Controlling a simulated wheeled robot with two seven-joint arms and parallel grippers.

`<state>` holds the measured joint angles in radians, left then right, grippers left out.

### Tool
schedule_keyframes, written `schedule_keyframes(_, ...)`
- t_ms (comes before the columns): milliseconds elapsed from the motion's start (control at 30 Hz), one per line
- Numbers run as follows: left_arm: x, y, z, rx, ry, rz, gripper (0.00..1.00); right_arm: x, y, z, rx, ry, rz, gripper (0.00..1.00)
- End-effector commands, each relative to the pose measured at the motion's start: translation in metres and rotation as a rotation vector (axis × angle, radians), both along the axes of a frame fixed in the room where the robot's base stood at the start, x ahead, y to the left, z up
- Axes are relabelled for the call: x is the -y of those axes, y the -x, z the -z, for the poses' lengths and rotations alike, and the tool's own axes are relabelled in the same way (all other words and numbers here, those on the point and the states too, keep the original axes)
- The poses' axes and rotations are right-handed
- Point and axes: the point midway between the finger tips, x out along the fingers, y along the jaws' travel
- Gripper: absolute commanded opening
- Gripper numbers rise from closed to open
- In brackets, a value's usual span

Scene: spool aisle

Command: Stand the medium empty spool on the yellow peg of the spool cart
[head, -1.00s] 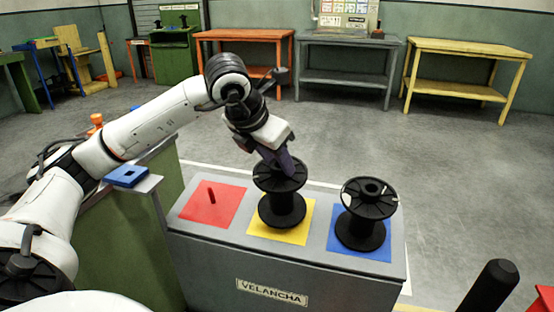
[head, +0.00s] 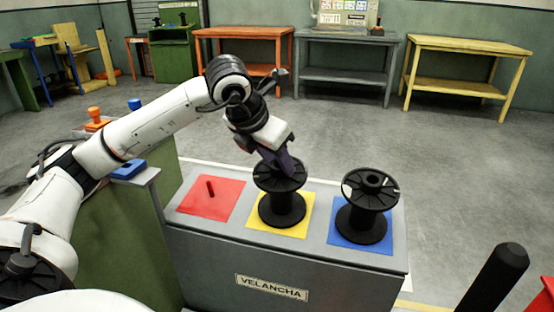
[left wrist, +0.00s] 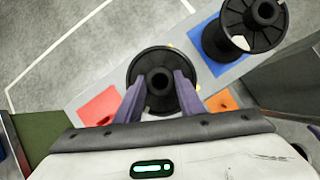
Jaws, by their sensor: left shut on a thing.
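The black medium spool (head: 282,208) stands upright over the yellow square (head: 261,219) of the grey spool cart (head: 222,250). The yellow peg itself is hidden by the spool, so I cannot see how far the spool is seated. My left gripper (head: 284,167) reaches down from above and is shut on the spool's top. In the left wrist view, the two purple fingers (left wrist: 160,97) lie on either side of the centre hole of the spool (left wrist: 159,62). My right gripper is not in view.
A second black spool (head: 368,213) stands on the blue square (head: 341,239) to the right. The red square (head: 228,203) has a bare red peg (head: 211,189). A green cabinet (head: 125,245) adjoins the cart at left. A black post (head: 492,277) rises at lower right. Open floor lies behind.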

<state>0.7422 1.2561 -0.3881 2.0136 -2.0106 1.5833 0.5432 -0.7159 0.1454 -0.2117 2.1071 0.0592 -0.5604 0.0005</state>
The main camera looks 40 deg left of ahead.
Motion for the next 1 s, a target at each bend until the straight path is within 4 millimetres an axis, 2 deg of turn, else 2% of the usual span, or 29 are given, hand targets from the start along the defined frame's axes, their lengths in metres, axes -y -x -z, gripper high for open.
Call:
schedule_keyframes(33, 0.0, -0.001, 0.006, 0.002, 0.0, 0.0, 0.0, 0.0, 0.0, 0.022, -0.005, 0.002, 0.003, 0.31)
schedule_keyframes(67, 0.0, -0.001, 0.007, 0.002, 0.0, 0.0, 0.0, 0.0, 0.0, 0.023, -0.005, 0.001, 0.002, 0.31)
schedule_keyframes(100, 0.0, -0.001, 0.006, 0.002, 0.0, 0.0, 0.38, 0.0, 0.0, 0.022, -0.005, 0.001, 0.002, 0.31)
schedule_keyframes(200, 0.0, -0.001, 0.006, 0.002, 0.0, 0.0, 0.55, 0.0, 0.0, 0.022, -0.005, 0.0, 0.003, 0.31)
schedule_keyframes(567, 0.0, 0.0, 0.007, -0.001, 0.0, 0.0, 0.57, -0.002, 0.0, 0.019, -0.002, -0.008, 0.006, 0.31)
schedule_keyframes(667, 0.0, 0.0, 0.007, -0.001, 0.0, 0.0, 0.57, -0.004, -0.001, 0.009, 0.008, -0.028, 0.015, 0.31)
schedule_keyframes(767, 0.0, 0.0, 0.006, 0.0, 0.0, 0.0, 0.57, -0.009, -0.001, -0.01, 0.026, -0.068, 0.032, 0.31)
schedule_keyframes(1000, 0.004, 0.028, -0.045, 0.005, -0.002, 0.0, 0.57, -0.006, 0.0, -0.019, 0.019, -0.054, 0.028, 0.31)
